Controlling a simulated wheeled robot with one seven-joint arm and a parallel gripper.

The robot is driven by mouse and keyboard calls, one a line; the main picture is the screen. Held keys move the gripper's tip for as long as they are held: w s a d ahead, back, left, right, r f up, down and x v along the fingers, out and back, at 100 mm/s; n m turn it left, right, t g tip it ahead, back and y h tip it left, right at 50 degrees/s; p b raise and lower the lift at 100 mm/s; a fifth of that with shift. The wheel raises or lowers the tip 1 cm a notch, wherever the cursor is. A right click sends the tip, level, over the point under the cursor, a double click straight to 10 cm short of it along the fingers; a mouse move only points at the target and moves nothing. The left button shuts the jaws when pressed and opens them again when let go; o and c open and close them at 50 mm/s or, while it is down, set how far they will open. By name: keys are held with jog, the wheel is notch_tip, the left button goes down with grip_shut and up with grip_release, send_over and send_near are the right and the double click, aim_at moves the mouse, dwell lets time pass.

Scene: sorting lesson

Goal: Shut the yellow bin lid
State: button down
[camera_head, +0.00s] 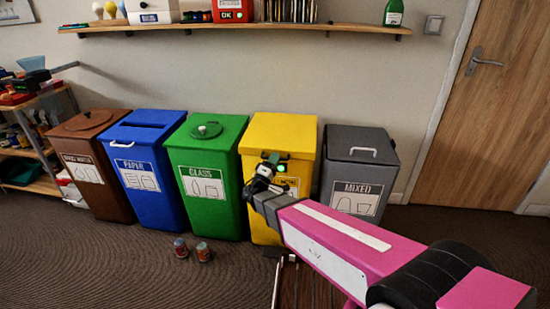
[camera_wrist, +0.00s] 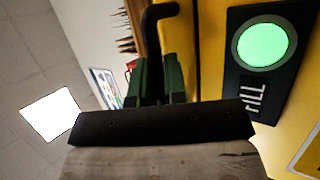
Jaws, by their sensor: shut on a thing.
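The yellow bin (camera_head: 258,215) stands between the green and grey bins. Its yellow lid (camera_head: 283,130) lies about level over the top, and I cannot tell whether a small gap remains under its front edge. My gripper (camera_head: 270,163) is at the bin's upper front. In the wrist view my gripper (camera_wrist: 157,84) is shut on a black hooked handle (camera_wrist: 155,22) beside the yellow face. A round green light (camera_wrist: 263,43) on a dark panel marked "FILL" is right of the handle. My arm hides part of the bin's front.
Brown (camera_head: 97,170), blue (camera_head: 150,170), green (camera_head: 208,175) and grey (camera_head: 358,175) bins stand in the row. Two small cans (camera_head: 203,252) are on the floor in front. A wall shelf (camera_head: 230,28) runs above. Open carpet lies at the front left.

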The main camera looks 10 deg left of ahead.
jog(key=shift+f, duration=0.4)
jog(key=c, duration=1.2)
grip_release()
jog(key=v, duration=1)
jog(key=shift+s+a+f, duration=0.1)
jog(key=shift+s+a, duration=0.05)
jog(key=shift+s, duration=0.15)
